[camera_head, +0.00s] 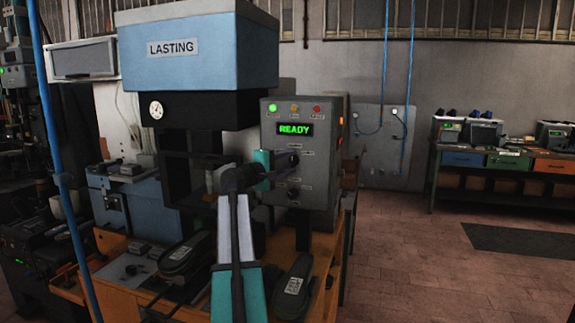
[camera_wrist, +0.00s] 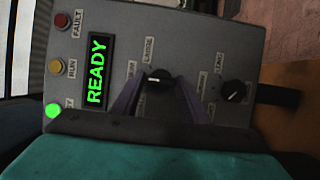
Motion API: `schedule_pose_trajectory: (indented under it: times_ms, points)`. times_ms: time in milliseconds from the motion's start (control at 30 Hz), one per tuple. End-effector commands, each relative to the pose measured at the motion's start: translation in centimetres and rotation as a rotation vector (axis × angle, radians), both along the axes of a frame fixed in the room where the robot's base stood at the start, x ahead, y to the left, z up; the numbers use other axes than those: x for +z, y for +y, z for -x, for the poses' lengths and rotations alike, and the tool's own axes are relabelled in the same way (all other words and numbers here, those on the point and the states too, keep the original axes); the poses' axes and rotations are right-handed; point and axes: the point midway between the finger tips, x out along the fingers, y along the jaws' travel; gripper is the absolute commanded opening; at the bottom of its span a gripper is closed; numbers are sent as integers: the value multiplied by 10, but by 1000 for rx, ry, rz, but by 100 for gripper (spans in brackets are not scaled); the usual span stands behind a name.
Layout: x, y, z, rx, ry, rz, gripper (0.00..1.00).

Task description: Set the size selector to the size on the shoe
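A grey control panel (camera_head: 325,185) stands on the right of the blue press and shows a green READY display (camera_head: 295,129). In the wrist view, a black selector knob (camera_wrist: 158,78) with a white mark sits between the purple fingers of my gripper (camera_wrist: 158,88). The fingers look open, one on either side, with narrow gaps to the knob. A second black knob (camera_wrist: 233,91) is to its right.
The press (camera_head: 200,60) marked LASTING rises behind my arm. The panel's green lamp (camera_wrist: 52,111) is lit, beside yellow (camera_wrist: 55,66) and red (camera_wrist: 62,20) buttons or lamps. Blue hoses hang left and right. Open floor (camera_head: 400,250) lies to the right, before a workbench (camera_head: 500,160).

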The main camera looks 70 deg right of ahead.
Motion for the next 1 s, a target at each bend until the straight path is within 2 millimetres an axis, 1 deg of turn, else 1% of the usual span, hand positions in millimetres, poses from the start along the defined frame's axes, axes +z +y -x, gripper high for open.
schedule_pose_trajectory:
  times_ms: [33, 67, 100, 400, 567, 767, 1000]
  points:
    - [2, -1, 0, -1, 1, 2, 48]
    - [2, -1, 0, -1, 1, 2, 53]
    - [2, -1, 0, -1, 0, 1, 55]
    - [-1, 1, 0, -1, -2, -3, 55]
    - [-2, 7, -2, -2, -2, -2, 55]
    - [-3, 27, -9, 0, -2, -2, 55]
    - [-3, 63, -21, 0, -2, -2, 55]
